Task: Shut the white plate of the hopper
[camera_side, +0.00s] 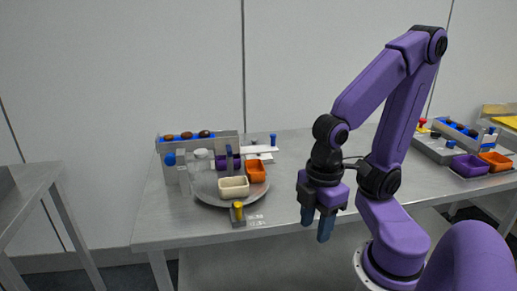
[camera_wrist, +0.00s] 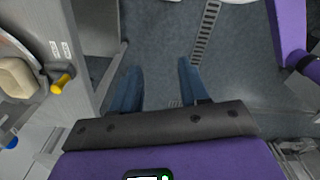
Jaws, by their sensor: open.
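The hopper (camera_side: 205,145) is a grey trough with brown dates on a blue bed, at the back left of the metal table in the side view. A white plate (camera_side: 258,150) sticks out at its right end, and a small blue peg (camera_side: 273,140) stands by the plate's right end. How far the plate covers the hopper's outlet I cannot tell. My gripper (camera_side: 318,223) points down at the front of the table, well to the right of the hopper, open and empty. In the wrist view its two blue fingers (camera_wrist: 158,82) are apart above the floor.
Below the hopper a round grey turntable (camera_side: 215,200) bears a cream bin (camera_side: 233,188), an orange bin (camera_side: 257,172) and a purple bin (camera_side: 222,162). A yellow knob (camera_side: 238,210) stands at the table's front edge. A second similar station (camera_side: 450,140) stands at the right. The table's middle is clear.

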